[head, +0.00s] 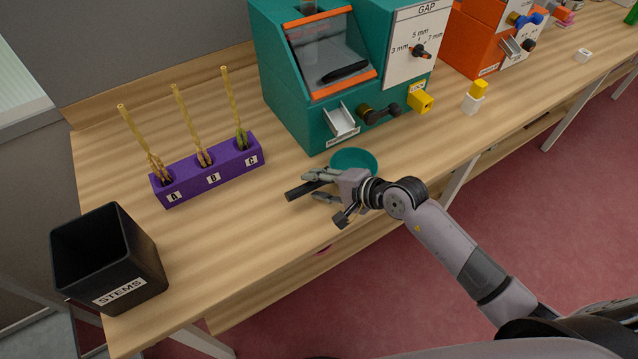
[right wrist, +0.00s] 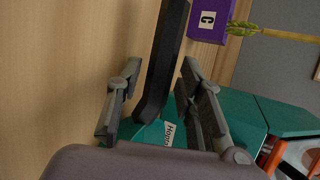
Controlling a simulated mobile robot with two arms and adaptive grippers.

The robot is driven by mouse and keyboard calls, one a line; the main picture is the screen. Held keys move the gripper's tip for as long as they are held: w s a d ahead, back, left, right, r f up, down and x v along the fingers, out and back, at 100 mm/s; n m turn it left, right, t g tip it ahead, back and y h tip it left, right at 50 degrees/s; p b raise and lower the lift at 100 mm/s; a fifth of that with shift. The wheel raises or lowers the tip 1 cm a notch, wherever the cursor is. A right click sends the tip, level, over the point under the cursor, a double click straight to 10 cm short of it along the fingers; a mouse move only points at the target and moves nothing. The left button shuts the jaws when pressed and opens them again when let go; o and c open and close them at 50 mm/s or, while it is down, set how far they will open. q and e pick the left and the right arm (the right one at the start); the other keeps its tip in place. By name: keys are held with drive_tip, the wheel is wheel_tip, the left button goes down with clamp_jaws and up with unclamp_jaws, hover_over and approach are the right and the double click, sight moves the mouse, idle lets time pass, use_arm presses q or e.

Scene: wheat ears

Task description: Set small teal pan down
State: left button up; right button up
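The small teal pan (head: 353,158) is at the table's front edge, below the teal machine's chute in the head view. It looks level on or just above the wood; contact cannot be told. Its black handle (head: 303,189) points left and also shows in the right wrist view (right wrist: 165,60). My right gripper (head: 323,185) is open around the handle. In the right wrist view the gripper's fingers (right wrist: 160,105) stand apart with gaps on both sides of the handle. My forearm and gripper hide part of the pan. My left gripper is not in view.
The teal machine (head: 285,110) with a metal chute (head: 342,121) stands behind the pan. A purple rack (head: 212,178) with wheat ears stands to the left, and a black STEMS bin (head: 110,262) at front left. Bare wood lies between rack and pan.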

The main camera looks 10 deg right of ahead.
drive_tip(key=shift+o, duration=0.3)
drive_tip(key=shift+r, duration=0.2)
drive_tip(key=b+v, duration=0.2)
drive_tip(key=v, duration=1)
drive_tip(key=shift+b, duration=0.4)
drive_tip(key=shift+f, duration=0.1)
